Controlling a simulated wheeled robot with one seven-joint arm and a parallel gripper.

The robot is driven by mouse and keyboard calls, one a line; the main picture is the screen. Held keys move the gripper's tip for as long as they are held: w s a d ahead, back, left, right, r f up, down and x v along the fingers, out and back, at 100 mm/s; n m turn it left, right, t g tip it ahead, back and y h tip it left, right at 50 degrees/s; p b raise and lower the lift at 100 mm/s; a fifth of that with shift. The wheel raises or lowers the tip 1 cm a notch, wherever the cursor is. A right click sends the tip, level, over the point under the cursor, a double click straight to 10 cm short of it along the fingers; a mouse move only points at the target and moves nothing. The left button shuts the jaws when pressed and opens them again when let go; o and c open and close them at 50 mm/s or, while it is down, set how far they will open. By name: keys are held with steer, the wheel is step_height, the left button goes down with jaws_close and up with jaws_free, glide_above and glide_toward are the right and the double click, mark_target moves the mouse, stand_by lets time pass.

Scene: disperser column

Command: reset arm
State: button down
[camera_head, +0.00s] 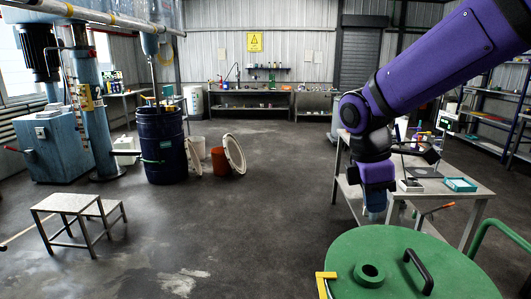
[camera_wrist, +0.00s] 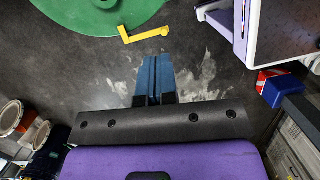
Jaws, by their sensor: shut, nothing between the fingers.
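My purple arm reaches in from the upper right in the head view and bends down at the wrist. My gripper (camera_head: 375,214) points down over the floor, near the steel table's front and behind the green lid (camera_head: 352,249). In the wrist view the two blue fingers of my gripper (camera_wrist: 154,62) lie together, shut and empty, with bare floor beyond them. The green lid also shows at the top of the wrist view (camera_wrist: 98,10), apart from the fingers, with its yellow handle (camera_wrist: 144,35).
A steel table (camera_head: 465,190) with small items stands just right of my gripper. A blue drum (camera_head: 161,150), a step stool (camera_head: 72,203), an orange bucket (camera_head: 219,161) and the disperser column (camera_head: 96,110) stand at left. The middle floor (camera_head: 240,225) is clear.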

steer(key=s+d+r+m+t+y, duration=0.1)
steer(key=s+d+r+m+t, duration=0.2)
steer(key=s+m, duration=0.5)
steer(key=s+d+r+m+t+y, duration=0.1)
steer(key=s+d+r+m+t, duration=0.2)
steer(key=s+d+m, duration=0.3)
steer(key=shift+s+d+r+m+y, duration=0.15)
steer(key=shift+s+r+m+y, duration=0.15)
steer(key=shift+s+r+m, duration=0.55)
steer(key=c, duration=1.8)
jaws_free()
steer(key=shift+s+f+m, duration=0.1)
steer(key=shift+f+m, duration=0.15)
steer(key=shift+m, duration=0.1)
steer(key=shift+c, duration=0.2)
